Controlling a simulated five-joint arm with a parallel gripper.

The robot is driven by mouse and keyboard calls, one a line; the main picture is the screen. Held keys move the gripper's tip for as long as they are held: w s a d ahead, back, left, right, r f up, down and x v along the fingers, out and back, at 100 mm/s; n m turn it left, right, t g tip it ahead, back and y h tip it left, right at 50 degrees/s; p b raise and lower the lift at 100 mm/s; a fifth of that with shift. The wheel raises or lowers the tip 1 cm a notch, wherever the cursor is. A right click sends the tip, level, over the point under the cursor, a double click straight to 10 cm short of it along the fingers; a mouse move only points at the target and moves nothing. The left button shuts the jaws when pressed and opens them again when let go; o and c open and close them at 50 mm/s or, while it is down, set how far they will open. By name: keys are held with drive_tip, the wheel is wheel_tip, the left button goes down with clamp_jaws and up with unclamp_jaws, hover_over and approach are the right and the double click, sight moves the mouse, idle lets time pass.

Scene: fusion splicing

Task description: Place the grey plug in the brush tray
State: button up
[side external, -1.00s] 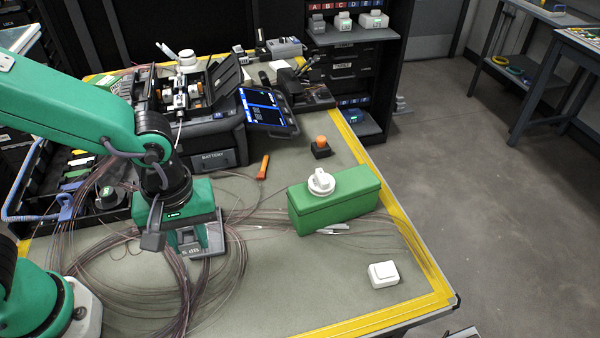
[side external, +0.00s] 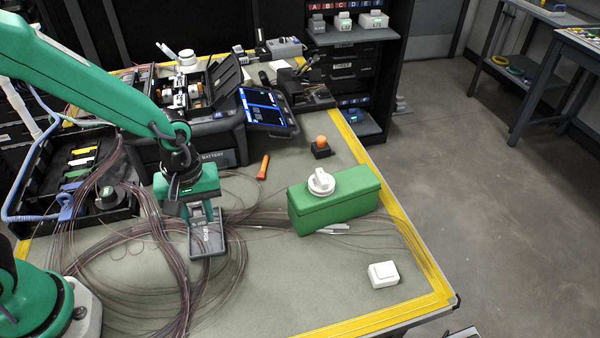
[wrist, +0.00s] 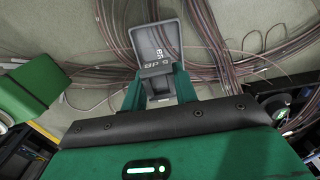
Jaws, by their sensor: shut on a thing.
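A black tray with brushes or pens (side external: 318,97) stands at the back right. Another black tray (side external: 100,212) with coloured pieces is at the left. I cannot tell which is the brush tray.
A green box (side external: 335,208) with a white knob piece on top stands right of the plug. The black splicer (side external: 222,150) with its screen is behind my gripper. An orange marker (side external: 263,167) and a white switch (side external: 383,274) lie on the mat. The front right is mostly clear.

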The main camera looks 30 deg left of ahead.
sight(206, 232)
drive_tip(key=shift+w+a+f, duration=0.4)
drive_tip(key=shift+w+a, duration=0.1)
drive_tip(key=shift+w, duration=0.05)
drive_tip(key=shift+f, duration=2)
drive_tip(key=shift+f, duration=0.1)
drive_tip(key=o, duration=0.7)
drive_tip(key=shift+r, duration=6.15)
